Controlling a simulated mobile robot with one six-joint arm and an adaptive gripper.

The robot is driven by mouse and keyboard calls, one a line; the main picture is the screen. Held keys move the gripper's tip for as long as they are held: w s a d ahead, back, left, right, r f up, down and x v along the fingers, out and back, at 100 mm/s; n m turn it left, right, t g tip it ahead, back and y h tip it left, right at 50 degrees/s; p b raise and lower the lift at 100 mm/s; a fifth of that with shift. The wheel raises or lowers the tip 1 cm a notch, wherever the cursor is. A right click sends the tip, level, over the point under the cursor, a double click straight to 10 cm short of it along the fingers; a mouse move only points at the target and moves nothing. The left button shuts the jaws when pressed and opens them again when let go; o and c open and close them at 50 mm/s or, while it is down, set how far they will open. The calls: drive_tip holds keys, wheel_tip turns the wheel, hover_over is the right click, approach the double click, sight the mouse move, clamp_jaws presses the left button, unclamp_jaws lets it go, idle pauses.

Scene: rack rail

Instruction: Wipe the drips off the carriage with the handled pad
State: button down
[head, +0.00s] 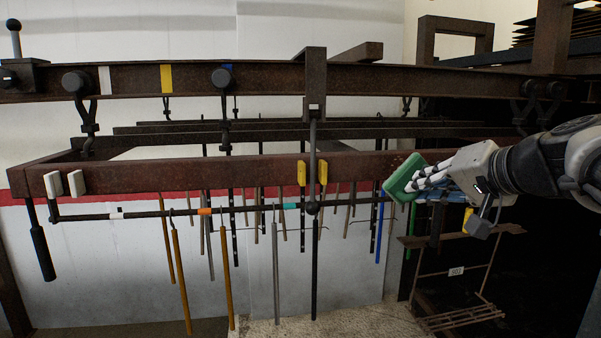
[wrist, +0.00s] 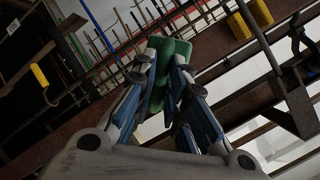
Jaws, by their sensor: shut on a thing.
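My gripper (head: 424,178) is at the right in the head view, shut on the green handled pad (head: 402,177). The pad is tilted, its face turned left, close to the right end of the red-brown beam (head: 230,173); I cannot tell whether they touch. In the wrist view the pad (wrist: 172,52) sits between my gripper's fingers (wrist: 166,78), which hide its handle. The long beam, with rods hanging below, may be part of the carriage; I cannot tell its limits. I cannot make out any drips on it.
An upper rail (head: 260,78) with rollers and hooks runs above the beam. A dark vertical hanger (head: 314,130) crosses in front of the beam. Several coloured rods hang below, including a yellow one (head: 180,280). A rusty stand (head: 462,318) is at lower right.

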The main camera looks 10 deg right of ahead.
sight(408, 175)
drive_tip(key=shift+w+a+p, duration=0.1)
drive_tip(key=shift+w+p, duration=0.65)
drive_tip(key=shift+w, duration=2.6)
drive_tip(key=shift+w+r+p, duration=0.1)
drive_tip(key=shift+w+p, duration=0.2)
drive_tip(key=shift+w, duration=0.7)
drive_tip(key=d, duration=0.4)
drive_tip(key=shift+w, duration=0.1)
drive_tip(key=shift+a, duration=0.1)
drive_tip(key=shift+a+b, duration=0.65)
drive_tip(key=shift+a, duration=1.3)
